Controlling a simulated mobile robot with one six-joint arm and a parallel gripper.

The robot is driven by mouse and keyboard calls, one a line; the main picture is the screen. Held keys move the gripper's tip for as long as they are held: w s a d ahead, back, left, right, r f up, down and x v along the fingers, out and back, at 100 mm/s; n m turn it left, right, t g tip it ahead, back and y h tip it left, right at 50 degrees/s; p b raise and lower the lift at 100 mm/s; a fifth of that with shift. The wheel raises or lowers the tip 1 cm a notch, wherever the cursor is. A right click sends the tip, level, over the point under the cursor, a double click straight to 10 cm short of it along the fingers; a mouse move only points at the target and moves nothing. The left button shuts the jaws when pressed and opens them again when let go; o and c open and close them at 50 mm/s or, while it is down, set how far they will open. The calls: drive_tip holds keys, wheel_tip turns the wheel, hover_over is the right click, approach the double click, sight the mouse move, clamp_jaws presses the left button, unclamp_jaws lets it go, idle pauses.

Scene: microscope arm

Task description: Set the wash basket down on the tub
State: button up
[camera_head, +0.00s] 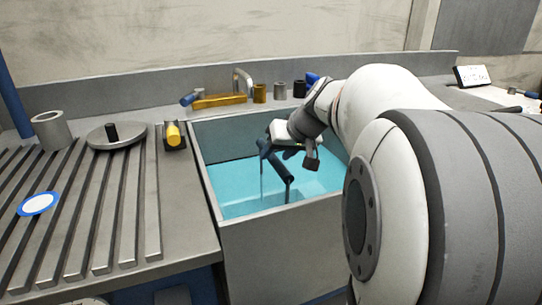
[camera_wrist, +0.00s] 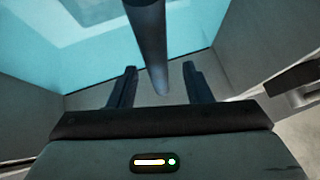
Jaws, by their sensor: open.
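The tub (camera_head: 282,222) is a grey metal basin with bright blue water in it, in the middle of the head view. My gripper (camera_head: 277,163) hangs over the tub, inside its outline. In the wrist view my gripper (camera_wrist: 159,72) is open, with its two dark fingers apart. A dark round bar (camera_wrist: 150,42) runs from the top edge down between the fingers, with visible gaps on both sides. A dark rod (camera_head: 287,194) also shows below my gripper in the head view. No wash basket body can be made out; I cannot tell whether the bar belongs to it.
A ribbed drainboard (camera_head: 85,215) lies left of the tub, with a grey cup (camera_head: 52,130), a round lid (camera_head: 116,136), a yellow-ended item (camera_head: 174,134) and a blue-rimmed disc (camera_head: 38,204).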

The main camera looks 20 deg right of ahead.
drive_tip(key=p+v, duration=0.1)
drive_tip(key=v, duration=0.6)
drive_tip(key=s+a+r+g+h+p, duration=0.1)
drive_tip(key=s+a+p, duration=0.5)
drive_tip(key=p, duration=0.6)
drive_tip(key=s+a+r+n+g+h+p, duration=0.1)
drive_tip(key=s+a+r+g+p, duration=0.2)
drive_tip(key=s+a+r+p, duration=0.3)
drive_tip(key=s+p, duration=0.4)
drive_tip(key=p, duration=0.1)
drive_tip(key=shift+s+g+p, duration=0.4)
drive_tip(key=shift+a, duration=0.1)
